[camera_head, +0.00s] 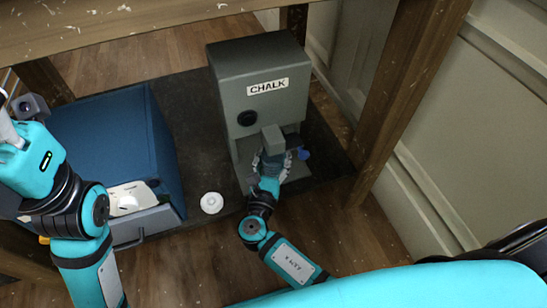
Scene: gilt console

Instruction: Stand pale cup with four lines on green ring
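I cannot make out a cup with four lines or a green ring in the head view. A small white round object (211,203) sits on the dark surface between the blue cabinet and the grey box; its markings are too small to tell. My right gripper (272,160) is at the lower front of the grey box marked CHALK (252,66), below its black knob. Whether its fingers hold anything cannot be told. My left gripper (26,110) is at the left edge, partly cut off, and its finger state is unclear.
The blue cabinet (110,140) has a grey drawer (150,222) pulled out at its front, with a white object (126,203) in it. A small blue piece (303,154) is beside my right gripper. Wooden legs (408,90) and a beam (120,25) frame the space.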

